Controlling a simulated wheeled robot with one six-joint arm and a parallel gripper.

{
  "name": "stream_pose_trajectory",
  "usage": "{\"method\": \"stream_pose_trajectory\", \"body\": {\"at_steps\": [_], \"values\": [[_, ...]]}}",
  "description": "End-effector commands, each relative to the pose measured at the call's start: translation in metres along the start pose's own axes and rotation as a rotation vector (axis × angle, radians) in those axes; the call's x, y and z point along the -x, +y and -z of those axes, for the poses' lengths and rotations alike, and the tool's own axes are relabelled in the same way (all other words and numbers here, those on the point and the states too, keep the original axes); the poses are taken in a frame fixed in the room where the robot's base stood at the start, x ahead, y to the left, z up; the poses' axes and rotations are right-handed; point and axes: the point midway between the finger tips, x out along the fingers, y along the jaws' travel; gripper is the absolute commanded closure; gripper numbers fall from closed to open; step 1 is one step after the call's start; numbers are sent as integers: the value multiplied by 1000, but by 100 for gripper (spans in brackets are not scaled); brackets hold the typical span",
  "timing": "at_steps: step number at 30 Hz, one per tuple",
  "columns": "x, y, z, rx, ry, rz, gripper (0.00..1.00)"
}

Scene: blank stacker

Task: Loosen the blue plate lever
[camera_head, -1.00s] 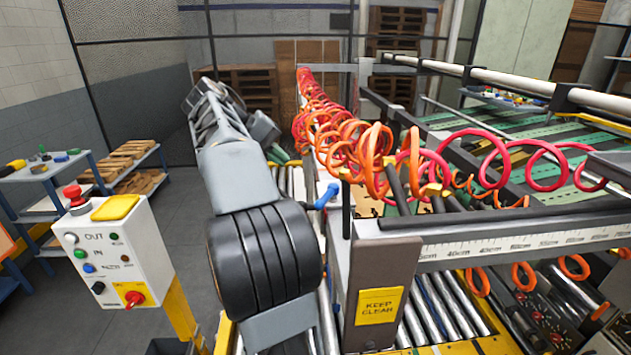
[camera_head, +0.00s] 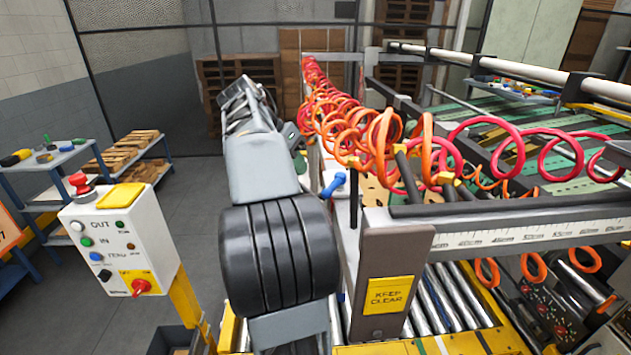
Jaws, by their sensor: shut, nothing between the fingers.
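The blue plate lever (camera_head: 334,185) sticks out from the left side of the stacker frame, just right of my arm. Its rounded blue end points up and to the right, and the lower part runs down to the left. My gripper (camera_head: 240,92) is at the far end of my arm, left of and beyond the lever, and looks apart from it. The fingers are small and partly hidden by the wrist. They are shut with nothing visible between them.
Orange and red coiled hoses (camera_head: 380,140) hang over the stacker right of the lever. A ruler-marked rail (camera_head: 520,232) and a post with a yellow sign (camera_head: 388,295) stand at the front. A control box (camera_head: 118,245) stands at left. The floor between is clear.

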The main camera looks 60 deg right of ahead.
Motion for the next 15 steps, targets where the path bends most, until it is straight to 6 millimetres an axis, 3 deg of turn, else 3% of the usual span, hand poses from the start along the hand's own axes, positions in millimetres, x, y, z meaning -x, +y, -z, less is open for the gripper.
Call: {"method": "stream_pose_trajectory", "body": {"at_steps": [4,9,15], "values": [[-24,2,0,0,-1,-1,100],[-34,21,-1,0,0,0,100],[-42,30,-3,2,1,0,100]]}}
